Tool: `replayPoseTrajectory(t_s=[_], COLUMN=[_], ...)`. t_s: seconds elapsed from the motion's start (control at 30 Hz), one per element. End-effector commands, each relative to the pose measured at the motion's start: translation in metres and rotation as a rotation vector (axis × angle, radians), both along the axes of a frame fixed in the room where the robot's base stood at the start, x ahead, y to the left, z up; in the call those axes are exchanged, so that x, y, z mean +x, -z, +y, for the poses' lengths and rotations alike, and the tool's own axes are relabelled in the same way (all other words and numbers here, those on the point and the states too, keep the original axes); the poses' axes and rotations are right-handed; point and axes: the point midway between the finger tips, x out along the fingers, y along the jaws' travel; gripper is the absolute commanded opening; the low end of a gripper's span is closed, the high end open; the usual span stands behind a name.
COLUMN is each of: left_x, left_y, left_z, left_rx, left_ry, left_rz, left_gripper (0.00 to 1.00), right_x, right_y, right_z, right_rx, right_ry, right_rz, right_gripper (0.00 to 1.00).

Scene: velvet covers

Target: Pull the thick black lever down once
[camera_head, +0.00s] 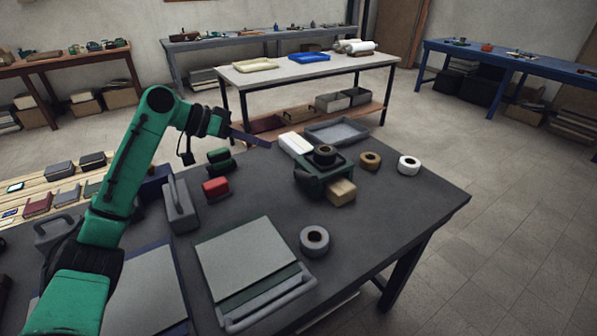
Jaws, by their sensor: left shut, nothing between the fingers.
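My left gripper (255,139) is at the end of the green arm that comes in from the left. It is shut and empty, held above the far side of the dark table (385,225), pointing right. A dark green device (310,184) with a black roll (325,154) on top stands to the right of and below the gripper in the picture, apart from it. I cannot clearly make out a thick black lever. A grey upright handle-shaped piece (181,206) stands left of centre. My right gripper is out of view.
A grey flat plate with a front bar (268,301) lies at the near side. Tape rolls (314,240) (370,161) (409,165), a red-topped block (215,188), a tan block (342,192) and a grey tray (336,132) are on the table. The right front of the tabletop is clear.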

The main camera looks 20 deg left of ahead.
Motion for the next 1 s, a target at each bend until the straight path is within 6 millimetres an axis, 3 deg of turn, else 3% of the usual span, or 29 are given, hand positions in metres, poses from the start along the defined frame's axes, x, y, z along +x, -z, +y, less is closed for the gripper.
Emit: replayPoseTrajectory(t_s=[0.03,0.47,0.77,1.0], left_x=[0.000,0.003,0.031,0.049], left_y=[0.007,0.007,0.034,0.067], left_z=[0.000,-0.004,-0.043,-0.075], left_rx=[0.000,-0.001,-0.003,0.001], left_ry=[0.000,0.000,0.001,0.001], left_rz=[0.000,0.001,0.000,0.004], left_gripper=[0.00,0.00,0.00,0.00], right_x=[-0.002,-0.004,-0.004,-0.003], right_y=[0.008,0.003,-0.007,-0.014], right_z=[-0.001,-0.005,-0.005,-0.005], right_rx=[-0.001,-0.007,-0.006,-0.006], right_ry=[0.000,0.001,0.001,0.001], right_rz=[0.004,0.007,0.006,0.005], right_gripper=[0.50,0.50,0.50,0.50])
